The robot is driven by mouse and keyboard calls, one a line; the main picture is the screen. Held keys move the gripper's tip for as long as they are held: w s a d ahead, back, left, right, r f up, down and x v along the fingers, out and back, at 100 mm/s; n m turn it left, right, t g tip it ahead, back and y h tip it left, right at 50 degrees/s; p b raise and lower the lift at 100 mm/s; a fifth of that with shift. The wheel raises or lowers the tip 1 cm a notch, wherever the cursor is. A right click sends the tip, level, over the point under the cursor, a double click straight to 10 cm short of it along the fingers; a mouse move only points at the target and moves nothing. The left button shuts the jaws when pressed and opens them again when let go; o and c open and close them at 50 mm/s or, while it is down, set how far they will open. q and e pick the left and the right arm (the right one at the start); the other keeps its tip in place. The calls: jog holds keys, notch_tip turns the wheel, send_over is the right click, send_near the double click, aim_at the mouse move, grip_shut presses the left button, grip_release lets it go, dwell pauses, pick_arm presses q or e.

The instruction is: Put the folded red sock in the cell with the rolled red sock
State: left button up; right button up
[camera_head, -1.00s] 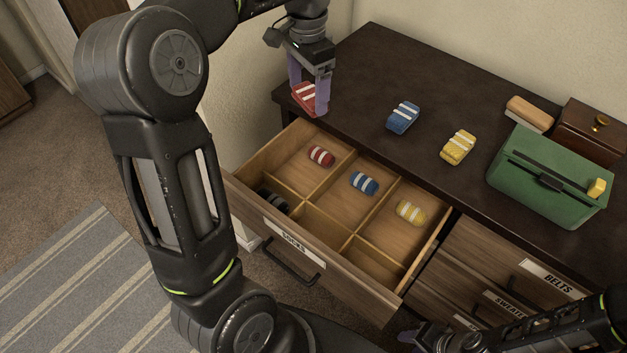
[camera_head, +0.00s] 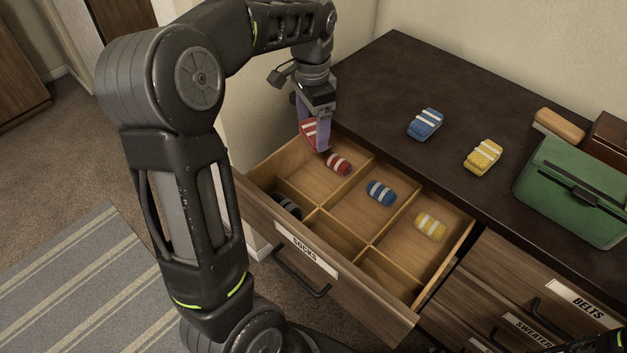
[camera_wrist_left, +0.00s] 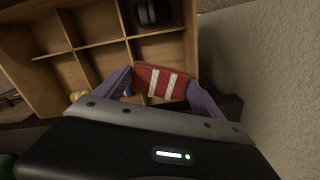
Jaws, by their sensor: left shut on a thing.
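My left gripper (camera_head: 314,138) is shut on the folded red sock (camera_head: 309,131), which has white stripes. It holds the sock above the back left corner of the open sock drawer (camera_head: 259,215). The held sock also shows between the fingers in the left wrist view (camera_wrist_left: 153,83). The rolled red sock (camera_head: 338,163) lies in the back left cell (camera_head: 312,182), just right of and below the gripper in the head view. The held sock seems to hide it in the wrist view. My right gripper is out of view.
A rolled blue sock (camera_head: 381,193), a rolled yellow sock (camera_head: 430,227) and a dark rolled sock (camera_head: 287,206) lie in other cells. Folded blue (camera_head: 425,124) and yellow (camera_head: 483,157) socks, a green bag (camera_head: 575,190) and a brush (camera_head: 559,125) are on the dresser top.

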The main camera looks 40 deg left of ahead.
pick_arm(q)
notch_tip(320, 180, down, 14)
jog(key=shift+r+b, duration=0.15)
jog(key=shift+b, duration=0.7)
jog(key=shift+f+b, duration=0.3)
jog(key=shift+f, duration=1.8)
jog(key=shift+f, duration=0.2)
jog(key=o, duration=1.3)
jog(key=shift+r, duration=0.1)
jog(key=shift+r, duration=0.2)
notch_tip(320, 180, up, 12)
jog(key=p, duration=0.1)
jog(key=shift+p, duration=0.4)
